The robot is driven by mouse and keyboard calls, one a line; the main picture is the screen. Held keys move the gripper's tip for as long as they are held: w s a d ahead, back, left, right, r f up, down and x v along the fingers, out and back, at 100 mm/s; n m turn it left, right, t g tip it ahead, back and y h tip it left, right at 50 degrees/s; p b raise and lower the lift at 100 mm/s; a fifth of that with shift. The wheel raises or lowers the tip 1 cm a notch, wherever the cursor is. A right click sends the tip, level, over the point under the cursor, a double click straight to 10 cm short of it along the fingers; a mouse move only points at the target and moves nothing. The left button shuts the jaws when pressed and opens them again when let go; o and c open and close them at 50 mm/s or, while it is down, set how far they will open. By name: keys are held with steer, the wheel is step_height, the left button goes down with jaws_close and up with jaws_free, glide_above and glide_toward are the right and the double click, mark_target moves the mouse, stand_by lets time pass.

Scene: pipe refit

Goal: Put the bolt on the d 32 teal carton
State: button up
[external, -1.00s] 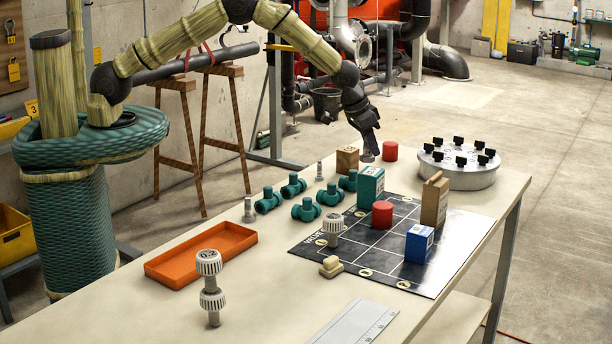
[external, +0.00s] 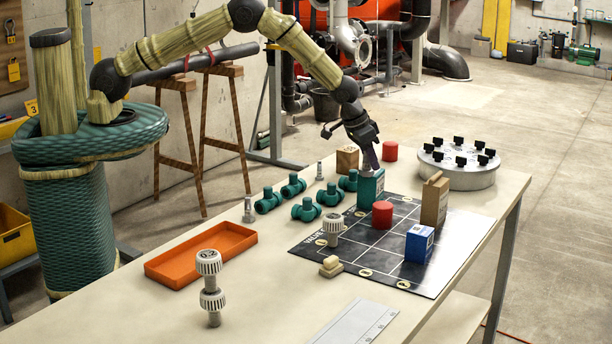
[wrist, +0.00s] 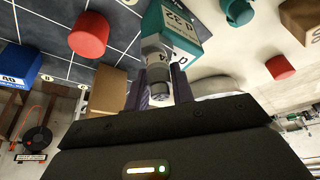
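The teal carton (external: 370,189) marked d 32 stands upright at the back left corner of the dark grid mat; it also shows in the wrist view (wrist: 186,30). My gripper (external: 371,167) is just over the carton's top, pointing down. In the wrist view, its dark fingers (wrist: 158,90) are on both sides of a grey metal bolt (wrist: 156,66) and appear shut on it. The bolt is in front of the teal carton in that view. I cannot tell whether it touches the carton top. In the external view, the gripper mostly hides the bolt.
A red cylinder (external: 382,214), brown box (external: 434,202) and blue carton (external: 419,243) stand on the mat (external: 350,252). Teal fittings (external: 305,209), a wooden block (external: 347,159) and another red cylinder (external: 390,151) are near. A round grey flange (external: 458,176) stands at the right.

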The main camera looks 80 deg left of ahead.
steer(key=shift+o, duration=1.3)
steer(key=shift+r, duration=0.1)
steer(key=b+v, duration=0.2)
steer(key=v, duration=1)
steer(key=shift+b, duration=0.35)
steer(key=s+a+r, duration=0.1)
steer(key=s+a, duration=0.2)
steer(key=s, duration=0.8)
steer(key=s+a+r+m+g, duration=0.1)
steer(key=s+a, duration=0.2)
steer(key=s, duration=0.8)
steer(key=s+a+r+g, duration=0.1)
steer(key=s+a+r, duration=0.1)
steer(key=s, duration=0.9)
steer(key=shift+s+a+h, duration=0.3)
steer(key=shift+s+a, duration=0.05)
steer(key=shift+a, duration=0.15)
steer(key=shift+o, duration=0.4)
steer(key=shift+r, duration=0.15)
